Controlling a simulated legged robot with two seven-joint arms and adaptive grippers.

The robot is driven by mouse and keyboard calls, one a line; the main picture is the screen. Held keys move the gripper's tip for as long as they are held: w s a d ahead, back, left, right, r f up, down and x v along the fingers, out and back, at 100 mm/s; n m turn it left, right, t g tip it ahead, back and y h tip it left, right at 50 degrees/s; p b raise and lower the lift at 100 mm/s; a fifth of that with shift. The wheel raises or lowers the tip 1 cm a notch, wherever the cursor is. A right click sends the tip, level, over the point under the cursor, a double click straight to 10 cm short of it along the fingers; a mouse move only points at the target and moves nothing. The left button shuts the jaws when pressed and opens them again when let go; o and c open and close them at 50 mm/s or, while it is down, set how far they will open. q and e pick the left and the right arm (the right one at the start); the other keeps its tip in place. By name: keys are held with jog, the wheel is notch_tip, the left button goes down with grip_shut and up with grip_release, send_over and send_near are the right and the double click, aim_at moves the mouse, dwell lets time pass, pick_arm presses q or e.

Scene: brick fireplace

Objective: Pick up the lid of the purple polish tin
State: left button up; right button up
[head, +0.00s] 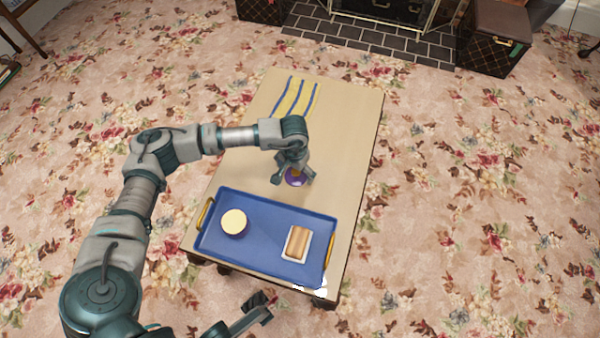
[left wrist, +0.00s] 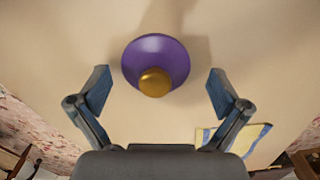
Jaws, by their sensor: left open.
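The purple lid (left wrist: 155,62), a round disc with a gold knob, lies on the tabletop, knob toward my left wrist camera. In the head view the lid (head: 295,178) is partly covered by my left gripper (head: 293,180). The left gripper (left wrist: 159,92) is open and empty, one finger on each side of the lid with gaps between. A round cream-topped thing (head: 234,221) sits in the tray; I cannot tell for sure that it is the tin. Part of my right gripper (head: 255,310) shows at the bottom edge, its opening unclear.
The blue tray (head: 262,232) with yellow handles stands on the near part of the low table (head: 345,130). It also holds a brown block-like item (head: 297,242). A yellow and blue striped cloth (head: 295,98) lies at the table's far end. The tabletop right of the gripper is clear.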

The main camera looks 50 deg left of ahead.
pick_arm(q)
jog(key=shift+a+r, duration=0.1)
jog(key=shift+r, duration=0.05)
jog(key=shift+d+r, duration=0.2)
jog(key=shift+d, duration=0.35)
jog(key=c, duration=1.8)
jog(key=shift+s+a+f, duration=0.1)
jog(key=shift+s+a, duration=0.05)
jog(key=shift+a, duration=0.2)
jog(key=shift+c, duration=0.4)
